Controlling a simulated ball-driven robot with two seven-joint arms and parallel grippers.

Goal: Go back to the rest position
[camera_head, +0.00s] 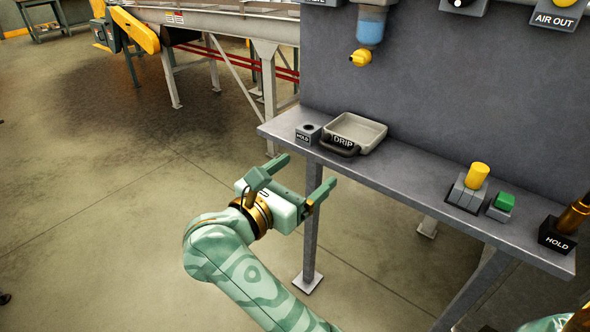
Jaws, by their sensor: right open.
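My right gripper (309,170) is open, its two fingers spread wide with nothing between them. It is in front of the left end of the grey shelf (400,187), pointing toward it. In the picture its fingertips lie just below the shelf's front edge; I cannot tell whether they touch it. The pale green patterned forearm comes up from the bottom of the view. My left gripper is not in view.
On the shelf are a small HOLD block (308,133), a shallow tray (360,131) with a DRIP handle, a yellow-topped block (477,176), a green button (504,201) and another HOLD block (557,240) with a brass piece. A conveyor (215,20) stands behind.

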